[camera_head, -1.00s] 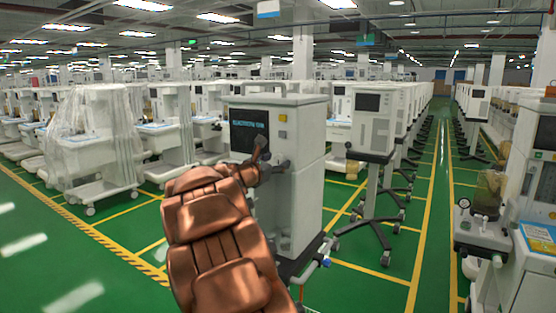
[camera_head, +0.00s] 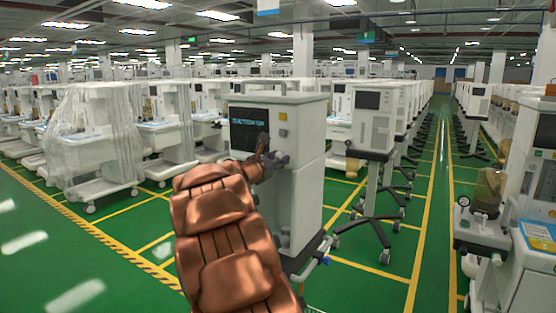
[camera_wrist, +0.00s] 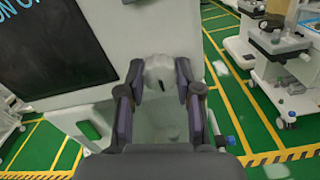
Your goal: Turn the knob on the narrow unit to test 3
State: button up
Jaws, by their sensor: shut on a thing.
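The narrow unit (camera_head: 305,160) is a tall white cabinet in the middle of the head view. Its dark screen (camera_head: 247,128) shows pale blue text too small to read surely. My gripper (camera_head: 268,158) is at the unit's front, below and right of the screen, and hides the knob in the head view. In the wrist view the knob (camera_wrist: 158,72) is pale grey with a short dark mark. My gripper (camera_wrist: 160,78) has one finger on each side of it and is shut on it. I cannot read a test 3 label.
A wheeled screen stand (camera_head: 373,150) is right of the unit. A machine with a gauge (camera_head: 480,235) stands at far right. Green floor aisle (camera_head: 432,200) is clear.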

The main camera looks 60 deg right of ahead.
grip_shut()
jog(key=shift+f+m+b, duration=0.1)
jog(key=shift+m+b, duration=0.2)
jog(key=shift+b, duration=0.3)
jog(key=m+b, duration=2)
jog(key=b, duration=0.3)
jog(key=shift+w, duration=0.1)
jog(key=shift+m+b, duration=0.9)
jog(key=shift+m, duration=0.6)
jog(key=shift+r+m, duration=0.2)
jog(key=shift+m, duration=0.2)
